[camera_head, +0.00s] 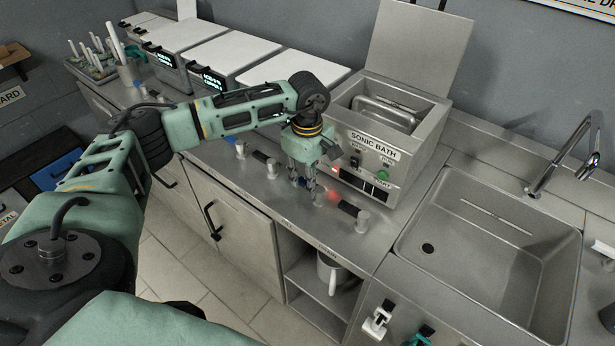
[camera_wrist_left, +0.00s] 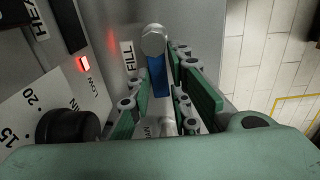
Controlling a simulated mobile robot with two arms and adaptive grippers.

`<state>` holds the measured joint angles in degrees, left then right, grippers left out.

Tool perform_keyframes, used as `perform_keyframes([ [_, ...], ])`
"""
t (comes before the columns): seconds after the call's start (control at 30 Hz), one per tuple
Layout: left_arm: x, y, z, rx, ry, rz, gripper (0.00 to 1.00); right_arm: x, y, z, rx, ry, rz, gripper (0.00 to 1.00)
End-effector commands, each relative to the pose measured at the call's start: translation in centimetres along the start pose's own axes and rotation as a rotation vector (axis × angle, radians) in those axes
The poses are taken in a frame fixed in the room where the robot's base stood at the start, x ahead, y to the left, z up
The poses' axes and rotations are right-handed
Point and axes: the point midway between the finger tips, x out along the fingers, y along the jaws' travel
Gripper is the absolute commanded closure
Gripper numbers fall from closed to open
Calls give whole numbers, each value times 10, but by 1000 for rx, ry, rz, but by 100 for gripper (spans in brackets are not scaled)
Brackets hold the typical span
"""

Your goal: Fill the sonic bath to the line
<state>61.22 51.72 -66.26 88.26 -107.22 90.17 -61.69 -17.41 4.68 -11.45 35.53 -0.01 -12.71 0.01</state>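The sonic bath (camera_head: 372,140) is a steel box with its lid raised. A metal basket (camera_head: 386,112) sits in its tank; I cannot make out a water level or a line. My left gripper (camera_head: 305,192) points down at the counter in front of the bath. In the left wrist view its fingers (camera_wrist_left: 172,92) are apart, on either side of a blue valve lever (camera_wrist_left: 157,76) by a FILL label (camera_wrist_left: 129,62). I cannot tell whether they touch it. A red light (camera_wrist_left: 84,64) glows by the word LOW. My right gripper is not in view.
Other valve levers (camera_head: 348,209) line the counter's front edge. A sink (camera_head: 480,250) with a tap (camera_head: 560,165) lies right. Closed boilers with white lids (camera_head: 232,52) stand left. A pitcher (camera_head: 330,272) is on the shelf below.

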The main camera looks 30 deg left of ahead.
Motion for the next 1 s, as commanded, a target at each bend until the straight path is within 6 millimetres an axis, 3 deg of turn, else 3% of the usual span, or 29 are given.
perform_keyframes([
  [0.1,-2,2,0,-2,-1,8,100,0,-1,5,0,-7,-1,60],
  [0.57,-2,1,-1,-63,-1,13,100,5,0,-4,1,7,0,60],
  [1.0,-2,-10,2,-407,-4,20,100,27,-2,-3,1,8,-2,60],
])
